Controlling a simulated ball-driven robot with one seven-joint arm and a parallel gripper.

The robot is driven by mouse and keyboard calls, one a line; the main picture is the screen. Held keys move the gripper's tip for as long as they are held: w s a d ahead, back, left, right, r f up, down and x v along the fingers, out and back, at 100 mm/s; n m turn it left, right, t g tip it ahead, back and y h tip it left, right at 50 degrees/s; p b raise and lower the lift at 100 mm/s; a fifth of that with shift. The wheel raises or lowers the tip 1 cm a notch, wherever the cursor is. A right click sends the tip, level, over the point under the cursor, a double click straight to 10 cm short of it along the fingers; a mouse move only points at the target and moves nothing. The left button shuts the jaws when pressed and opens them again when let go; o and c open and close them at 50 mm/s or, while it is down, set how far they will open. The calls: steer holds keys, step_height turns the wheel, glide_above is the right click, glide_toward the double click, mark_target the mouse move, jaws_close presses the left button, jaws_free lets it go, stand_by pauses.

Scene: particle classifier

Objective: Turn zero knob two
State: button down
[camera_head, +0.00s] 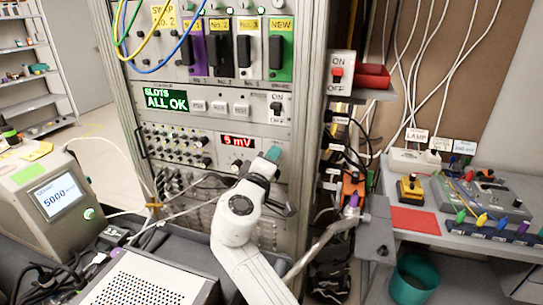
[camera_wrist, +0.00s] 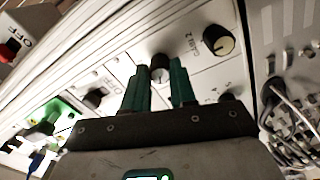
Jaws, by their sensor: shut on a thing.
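In the wrist view, my gripper (camera_wrist: 160,76) has its two green fingers on either side of a small dark knob with a pale top (camera_wrist: 160,61). The fingers are shut on this knob; its own label is not readable. A larger knob (camera_wrist: 218,40) with a pale face sits to its right, with "GAIN 2" lettering beside it. In the head view, my gripper (camera_head: 272,156) is at the rack panel, just right of and below the red "5 mV" display (camera_head: 237,141). My arm and gripper hide the held knob there.
Other small knobs (camera_wrist: 96,97) stand on the panel near my fingers. Cables (camera_wrist: 287,105) hang at the right of the wrist view. In the head view, an "ALL OK" screen (camera_head: 166,98) is above, and a bench with a control box (camera_head: 480,200) stands at right.

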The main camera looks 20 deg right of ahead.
steer(key=shift+a+n+p, duration=0.1)
steer(key=shift+n+p, duration=0.6)
steer(key=shift+n, duration=0.9)
steer(key=shift+f, duration=0.1)
steer(key=c, duration=0.9)
jaws_free()
steer(key=shift+s, duration=0.1)
steer(key=b+v, duration=0.1)
steer(key=v, duration=0.9)
steer(key=shift+s+a+b, duration=0.2)
steer(key=shift+s+b, duration=0.05)
steer(key=shift+b, duration=0.1)
